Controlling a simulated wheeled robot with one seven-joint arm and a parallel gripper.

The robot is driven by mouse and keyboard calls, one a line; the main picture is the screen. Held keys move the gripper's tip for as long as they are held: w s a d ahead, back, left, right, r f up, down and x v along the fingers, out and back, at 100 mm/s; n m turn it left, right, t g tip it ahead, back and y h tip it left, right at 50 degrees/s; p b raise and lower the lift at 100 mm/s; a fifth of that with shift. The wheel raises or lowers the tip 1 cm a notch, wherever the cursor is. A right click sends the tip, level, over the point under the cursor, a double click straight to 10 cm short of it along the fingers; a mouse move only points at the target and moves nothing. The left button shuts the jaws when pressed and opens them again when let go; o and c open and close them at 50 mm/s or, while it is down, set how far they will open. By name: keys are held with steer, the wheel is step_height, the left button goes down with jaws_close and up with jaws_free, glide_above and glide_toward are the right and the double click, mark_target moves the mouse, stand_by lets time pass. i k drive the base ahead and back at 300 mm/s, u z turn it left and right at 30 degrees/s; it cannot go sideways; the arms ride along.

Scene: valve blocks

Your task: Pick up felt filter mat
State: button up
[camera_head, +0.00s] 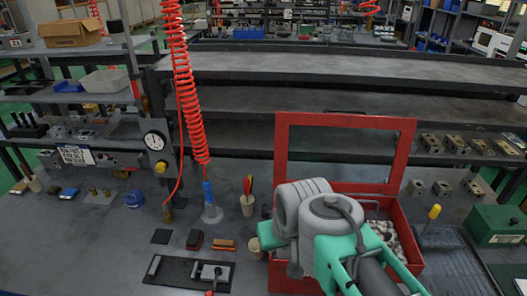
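I cannot tell for sure which thing is the felt filter mat. A small flat dark square (160,236) lies on the grey bench, left of the centre, and looks like a mat. A thin grey flat piece (100,197) lies further left on the bench. A red open-lidded box (281,272) stands on the right, with something speckled (386,234) inside it. My grey and green arm reaches in from the lower right and covers part of the box. My gripper's fingers do not show, and both flat pieces lie well left of the arm.
A red brush-like block (194,239) and an orange one lie beside the dark square. A dark plate with a metal fixture (209,273) lies in front. A red coiled hose (183,90) hangs over the bench. A green box (495,226) stands at the right.

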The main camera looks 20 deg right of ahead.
mark_target(385, 229)
steer(key=k, duration=0.5)
steer(key=z, duration=0.55)
steer(key=i, duration=0.45)
steer(key=u, duration=0.05)
steer(key=k, duration=0.4)
steer(key=z, duration=0.65)
steer(key=i, duration=0.5)
steer(key=u, duration=1.1)
steer(key=k, duration=0.45)
